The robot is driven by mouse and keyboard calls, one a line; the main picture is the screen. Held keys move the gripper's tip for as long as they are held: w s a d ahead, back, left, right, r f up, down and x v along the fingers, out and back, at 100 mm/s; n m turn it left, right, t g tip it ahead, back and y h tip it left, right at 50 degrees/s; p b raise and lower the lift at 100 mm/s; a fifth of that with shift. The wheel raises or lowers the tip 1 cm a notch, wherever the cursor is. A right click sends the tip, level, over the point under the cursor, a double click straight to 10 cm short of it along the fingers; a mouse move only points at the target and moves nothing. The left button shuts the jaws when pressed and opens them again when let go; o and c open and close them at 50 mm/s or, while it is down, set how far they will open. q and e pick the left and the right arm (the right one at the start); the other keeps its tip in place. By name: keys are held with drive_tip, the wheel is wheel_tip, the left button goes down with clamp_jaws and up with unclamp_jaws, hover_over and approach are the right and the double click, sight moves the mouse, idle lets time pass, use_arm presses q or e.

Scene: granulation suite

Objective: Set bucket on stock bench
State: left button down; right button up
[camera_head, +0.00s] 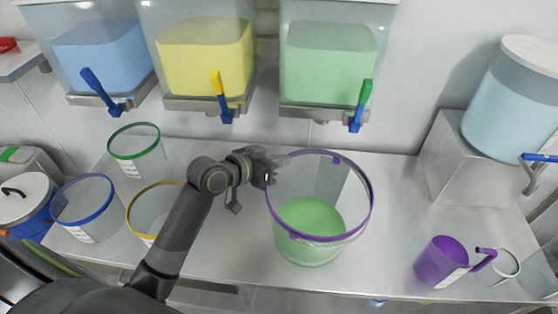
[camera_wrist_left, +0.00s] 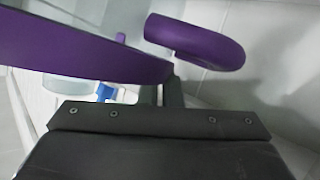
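A large clear bucket (camera_head: 308,249) with a purple rim and green contents is over the middle of the steel bench, at its front part. I cannot tell whether its base touches the bench. My left gripper (camera_head: 277,163) is at the upper left of its rim, with the fingers close together on the rim. In the left wrist view the purple rim (camera_wrist_left: 80,50) runs to the narrow dark fingers (camera_wrist_left: 165,92), beside a rounded purple piece (camera_wrist_left: 195,42). My right gripper is not in view.
On the steel bench (camera_head: 400,190), blue-, green- and yellow-rimmed buckets (camera_head: 88,215) stand left. A purple jug (camera_head: 440,262) and a small clear cup (camera_head: 504,266) stand right. Blue, yellow and green dispensers (camera_head: 205,60) hang above, with taps. A pale blue tank (camera_head: 508,110) is at right.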

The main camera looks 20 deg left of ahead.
use_arm(q)
drive_tip(key=shift+f, duration=0.3)
drive_tip(key=c, duration=2)
unclamp_jaws()
drive_tip(key=shift+f, duration=0.15)
drive_tip(key=o, duration=0.4)
drive_tip(key=shift+b+v, duration=0.45)
drive_tip(key=shift+v, duration=5.6)
